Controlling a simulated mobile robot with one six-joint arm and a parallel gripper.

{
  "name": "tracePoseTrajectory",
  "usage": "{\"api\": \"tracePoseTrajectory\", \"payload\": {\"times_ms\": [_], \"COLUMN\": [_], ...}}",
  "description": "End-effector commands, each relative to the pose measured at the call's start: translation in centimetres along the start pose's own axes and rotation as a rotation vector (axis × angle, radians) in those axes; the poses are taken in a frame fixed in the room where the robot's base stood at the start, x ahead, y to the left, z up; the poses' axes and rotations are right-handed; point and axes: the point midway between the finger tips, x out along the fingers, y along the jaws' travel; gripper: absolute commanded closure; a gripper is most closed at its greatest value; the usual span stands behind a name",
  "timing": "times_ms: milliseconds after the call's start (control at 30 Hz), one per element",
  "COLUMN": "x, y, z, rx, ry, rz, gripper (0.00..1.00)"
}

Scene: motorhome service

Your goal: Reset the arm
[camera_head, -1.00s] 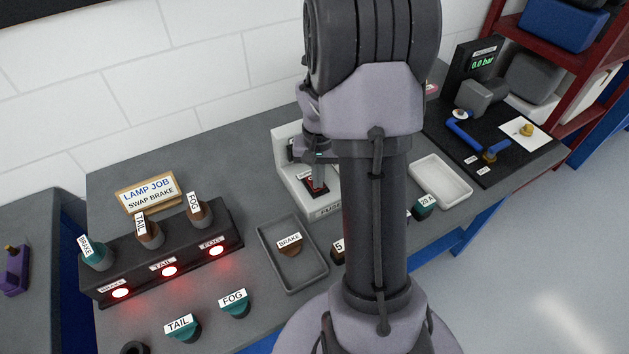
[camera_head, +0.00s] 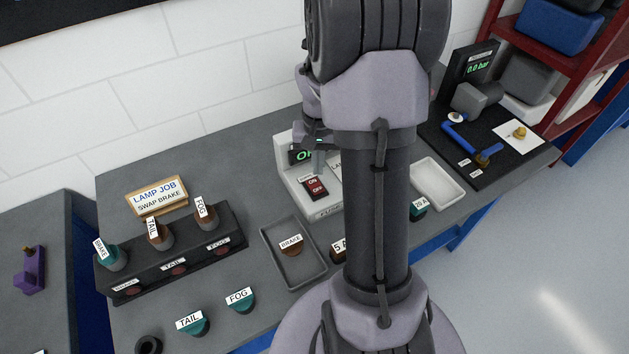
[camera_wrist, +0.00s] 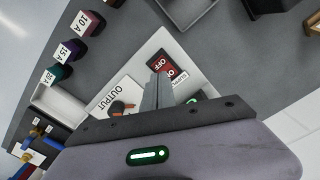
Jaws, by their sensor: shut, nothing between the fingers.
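My gripper (camera_wrist: 157,92) is shut and empty, its fingers over the white fuse unit in the wrist view. In the head view it hangs just above the unit (camera_head: 327,213), partly hidden by my arm.
The lamp rack (camera_head: 180,262) holds BRAKE, TAIL and FOG plugs; its indicators are dark. A grey tray (camera_head: 267,262) holds a brown BRAKE plug (camera_head: 291,244). Teal TAIL (camera_head: 193,323) and FOG (camera_head: 240,301) plugs stand in front. A white tray (camera_head: 461,195) lies right.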

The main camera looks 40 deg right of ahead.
Motion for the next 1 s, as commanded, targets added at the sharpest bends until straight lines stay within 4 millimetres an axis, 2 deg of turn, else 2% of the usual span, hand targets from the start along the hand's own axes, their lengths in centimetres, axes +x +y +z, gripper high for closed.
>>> {"api": "tracePoseTrajectory", "payload": {"times_ms": [233, 300, 367, 467, 500, 567, 600, 700, 800, 833, 900, 1000], "x": [0.0, -0.9, -2.4, -5.5, -6.4, -7.3, -7.6, -7.6, -7.1, -7.0, -7.0, -7.1], "y": [-0.2, -1.3, -3.3, -7.4, -8.8, -10.2, -10.8, -11.4, -11.4, -11.3, -11.3, -11.2], "z": [0.1, 0.7, 2.3, 7.5, 10.1, 14.2, 16.8, 22.4, 25.9, 26.6, 27.6, 27.9], "rx": [-0.002, -0.017, -0.047, -0.120, -0.152, -0.201, -0.233, -0.300, -0.346, -0.355, -0.368, -0.372], "ry": [0.003, 0.027, 0.066, 0.156, 0.188, 0.234, 0.258, 0.306, 0.330, 0.335, 0.341, 0.342], "rz": [-0.001, -0.013, -0.036, -0.105, -0.141, -0.197, -0.235, -0.324, -0.389, -0.402, -0.421, -0.428], "gripper": [1.00, 1.00, 1.00, 1.00, 1.00, 1.00, 1.00, 1.00, 1.00, 1.00, 1.00, 1.00]}}
